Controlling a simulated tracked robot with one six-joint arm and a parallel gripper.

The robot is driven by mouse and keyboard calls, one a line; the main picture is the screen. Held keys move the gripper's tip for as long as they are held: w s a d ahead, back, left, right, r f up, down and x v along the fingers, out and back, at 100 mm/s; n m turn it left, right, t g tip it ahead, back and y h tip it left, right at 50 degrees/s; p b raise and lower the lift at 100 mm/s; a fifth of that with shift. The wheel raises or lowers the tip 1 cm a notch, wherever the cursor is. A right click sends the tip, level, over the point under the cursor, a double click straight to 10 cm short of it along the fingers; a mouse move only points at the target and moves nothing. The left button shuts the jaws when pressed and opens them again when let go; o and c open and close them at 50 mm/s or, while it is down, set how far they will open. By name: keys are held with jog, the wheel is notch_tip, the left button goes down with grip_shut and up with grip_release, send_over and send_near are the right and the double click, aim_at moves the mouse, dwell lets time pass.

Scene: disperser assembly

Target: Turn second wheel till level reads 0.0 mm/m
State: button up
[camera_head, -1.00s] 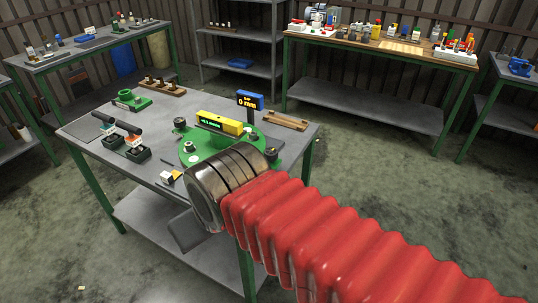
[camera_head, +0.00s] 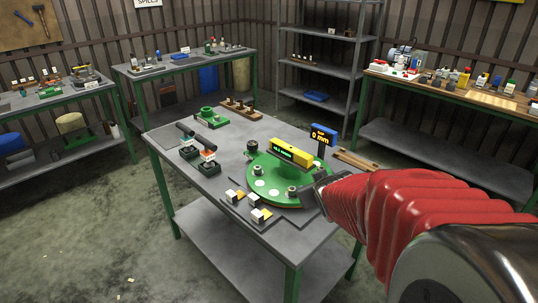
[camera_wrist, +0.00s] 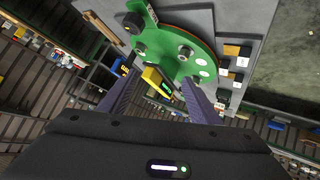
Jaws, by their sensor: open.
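A round green base plate (camera_head: 270,192) sits on the grey table in the head view. A yellow level (camera_head: 291,151) with a small green display lies across it; the display is too small to read surely. Dark and metal knob-like wheels stand around the plate, among them a dark one (camera_head: 252,146), a metal one (camera_head: 257,170) and another near the front (camera_head: 292,192). My gripper (camera_wrist: 160,92) is open, its two fingers pointing at the plate in the wrist view, with the yellow level (camera_wrist: 156,82) showing between them. In the head view my arm's end is at the plate's right side.
Small yellow-and-white blocks (camera_head: 260,216) lie in front. Black-handled tools (camera_head: 197,143), a green fixture (camera_head: 211,117) and a wooden rack (camera_head: 241,108) stand at the left and back. The table's left front is clear.

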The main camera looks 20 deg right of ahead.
jog(key=d+f+n+t+y, duration=0.1)
jog(key=d+f+t, duration=0.2)
jog(key=d+f, duration=0.65)
jog(key=s+d+f+m+t+y, duration=0.1)
jog(key=s+d+f+t+y, duration=0.1)
jog(key=s, duration=0.5)
jog(key=d+f+t, duration=0.1)
jog(key=f+t, duration=0.1)
jog(key=t, duration=0.1)
jog(key=shift+s+d+y, duration=0.25)
jog(key=shift+s+y, duration=0.1)
jog(key=shift+y, duration=0.05)
jog(key=shift+w, duration=0.15)
jog(key=w, duration=0.9)
jog(key=w+d, duration=0.1)
jog(key=w, duration=0.3)
jog(key=shift+w, duration=0.3)
jog(key=shift+c, duration=0.5)
